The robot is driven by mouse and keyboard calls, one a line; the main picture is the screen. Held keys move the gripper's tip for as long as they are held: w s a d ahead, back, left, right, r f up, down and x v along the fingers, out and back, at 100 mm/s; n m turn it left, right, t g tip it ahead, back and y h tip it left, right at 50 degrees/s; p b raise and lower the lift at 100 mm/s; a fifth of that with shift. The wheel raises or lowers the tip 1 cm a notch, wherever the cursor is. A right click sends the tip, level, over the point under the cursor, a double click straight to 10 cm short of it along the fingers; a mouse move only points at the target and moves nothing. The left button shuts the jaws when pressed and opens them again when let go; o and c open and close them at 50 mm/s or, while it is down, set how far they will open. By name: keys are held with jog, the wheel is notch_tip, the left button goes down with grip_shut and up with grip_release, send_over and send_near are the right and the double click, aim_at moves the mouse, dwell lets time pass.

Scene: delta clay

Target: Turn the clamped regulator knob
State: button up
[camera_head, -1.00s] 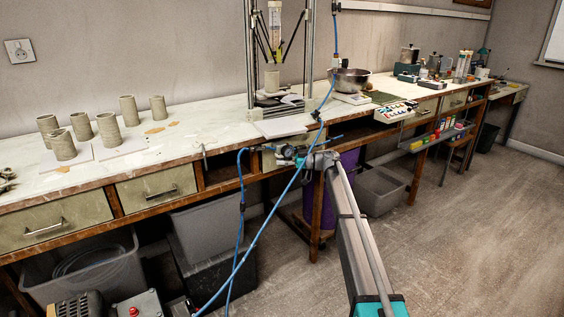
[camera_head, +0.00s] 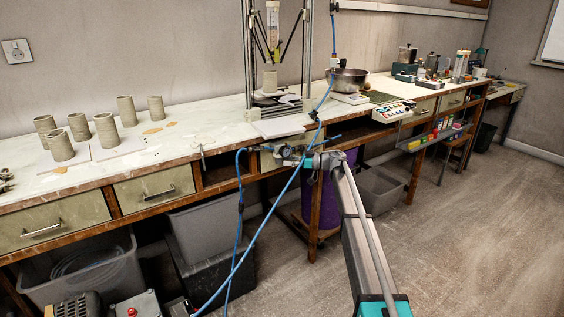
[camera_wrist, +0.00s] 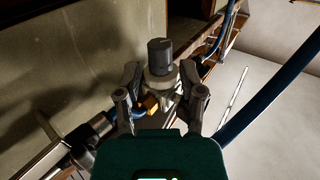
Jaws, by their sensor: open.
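The regulator (camera_head: 284,151) is at the bench's front edge, with blue hoses beside it. In the wrist view its black cylindrical knob (camera_wrist: 160,57) sits on a pale metal body (camera_wrist: 161,86), with a brass fitting (camera_wrist: 150,104) below left. My gripper (camera_wrist: 160,85) is open, one finger on each side of the regulator body. The knob stands just beyond the fingertips. I cannot tell whether either finger touches. In the head view my gripper (camera_head: 306,160) reaches the regulator from the right and its fingers are hard to make out. The clamp is not clear.
A blue hose (camera_head: 264,225) crosses in front of the bench near my gripper; it runs along the right in the wrist view (camera_wrist: 268,98). A drawer front (camera_wrist: 60,60) lies close behind the regulator. Clay cylinders (camera_head: 106,131) stand on the bench at left. Floor at right is open.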

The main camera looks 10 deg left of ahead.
jog(key=d, duration=0.8)
jog(key=shift+w+d, duration=0.25)
jog(key=shift+d, duration=0.15)
jog(key=shift+o, duration=1.4)
jog(key=shift+a, duration=0.1)
jog(key=s+a+r+m+t+y+b, duration=0.15)
jog(key=s+a+m+t+b, duration=0.35)
jog(key=t, duration=0.9)
jog(key=m+t+h+b, duration=0.7)
jog(key=m+h, duration=0.2)
jog(key=h, duration=0.1)
send_near(280, 163)
jog(key=v, duration=0.2)
jog(key=shift+s+f, duration=0.25)
jog(key=shift+f, duration=0.05)
jog(key=shift+w+a+r, duration=0.1)
jog(key=shift+w, duration=0.05)
jog(key=p+x, duration=0.2)
jog(key=x, duration=0.4)
jog(key=p+x, duration=0.3)
jog(key=x, duration=0.4)
jog(key=shift+w+r, duration=0.2)
jog(key=shift+r, duration=0.1)
